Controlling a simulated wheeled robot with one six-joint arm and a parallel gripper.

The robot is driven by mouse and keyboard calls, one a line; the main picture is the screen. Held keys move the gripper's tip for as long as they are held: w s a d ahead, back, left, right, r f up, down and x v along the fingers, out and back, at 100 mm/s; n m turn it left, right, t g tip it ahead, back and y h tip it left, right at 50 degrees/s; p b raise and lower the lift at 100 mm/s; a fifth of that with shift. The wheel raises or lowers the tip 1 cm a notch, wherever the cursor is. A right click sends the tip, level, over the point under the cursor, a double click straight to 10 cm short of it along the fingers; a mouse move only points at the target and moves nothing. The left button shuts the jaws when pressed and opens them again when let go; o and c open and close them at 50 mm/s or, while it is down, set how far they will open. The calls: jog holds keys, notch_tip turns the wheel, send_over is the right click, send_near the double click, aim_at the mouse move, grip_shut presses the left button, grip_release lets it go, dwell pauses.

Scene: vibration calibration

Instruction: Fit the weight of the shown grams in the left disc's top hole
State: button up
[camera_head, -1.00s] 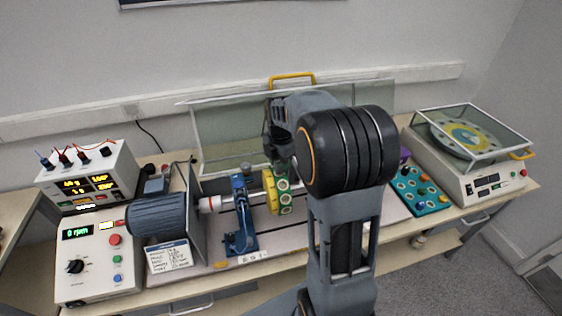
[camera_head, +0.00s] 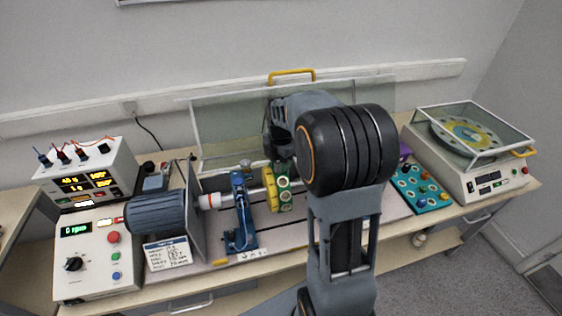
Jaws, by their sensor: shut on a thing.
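The left disc (camera_head: 270,190) has a yellow rim and a green face with round holes. It stands upright on the shaft, right of the blue bearing stand (camera_head: 239,212). My gripper (camera_head: 276,148) is partly seen above the disc, left of my large black arm joint. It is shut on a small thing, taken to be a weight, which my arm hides. I cannot tell whether it touches the disc's top hole. The display box (camera_head: 88,182) at the left shows lit orange figures, too small to read surely. The teal weight tray (camera_head: 420,188) holds several coloured weights.
A grey motor (camera_head: 157,213) and control box (camera_head: 97,256) reading 0 rpm stand left. A clear guard with a yellow handle (camera_head: 291,73) stands behind the shaft. A glass-covered balance machine (camera_head: 485,184) is at the right. My arm hides the bench middle.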

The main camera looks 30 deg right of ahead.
jog(key=o, duration=1)
notch_tip(320, 180, up, 14)
jog(key=shift+b, duration=0.45)
jog(key=shift+f, duration=0.15)
